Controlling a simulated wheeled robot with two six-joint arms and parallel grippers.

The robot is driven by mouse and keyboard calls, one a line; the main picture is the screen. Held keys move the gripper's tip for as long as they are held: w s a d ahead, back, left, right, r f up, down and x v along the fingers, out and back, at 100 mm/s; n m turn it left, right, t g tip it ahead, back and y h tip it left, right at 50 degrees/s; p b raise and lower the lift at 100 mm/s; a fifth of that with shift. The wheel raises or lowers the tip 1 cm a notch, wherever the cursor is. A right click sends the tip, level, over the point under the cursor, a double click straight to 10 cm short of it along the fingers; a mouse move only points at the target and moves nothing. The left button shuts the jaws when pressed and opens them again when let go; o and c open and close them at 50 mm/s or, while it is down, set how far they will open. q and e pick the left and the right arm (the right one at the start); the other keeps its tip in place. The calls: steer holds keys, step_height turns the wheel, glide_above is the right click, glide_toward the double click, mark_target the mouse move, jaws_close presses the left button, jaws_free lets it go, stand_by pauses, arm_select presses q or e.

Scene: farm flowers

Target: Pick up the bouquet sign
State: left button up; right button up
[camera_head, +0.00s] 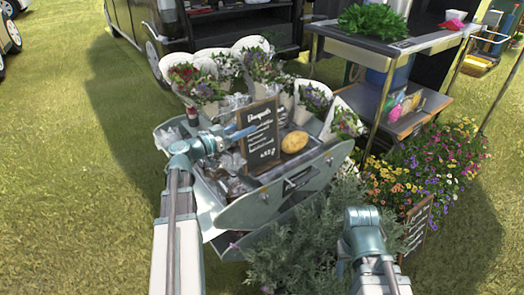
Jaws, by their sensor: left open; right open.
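The bouquet sign (261,137) is a dark board in a wooden frame with white handwriting. It stands upright, leaning slightly back, on the grey tiered cart. My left gripper (238,133) is open at the sign's left edge. Its finger overlaps the frame in the picture, and I cannot tell whether it touches. My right gripper (346,250) is open and empty, low on the right in front of green foliage, well away from the sign. Its fingertips are small and partly hidden.
The cart's rim (310,180) surrounds a round yellow-brown object (294,142) right of the sign. White-wrapped bouquets (205,85) stand behind. Clear plastic-like items lie near my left wrist. A leafy bush (290,250) and colourful flowers (430,170) fill the right. Grass at left is open.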

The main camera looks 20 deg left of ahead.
mark_target(254, 123)
arm_select(q)
steer(key=x, duration=0.4)
steer(key=shift+w, duration=0.25)
jaws_close()
stand_by(1.1)
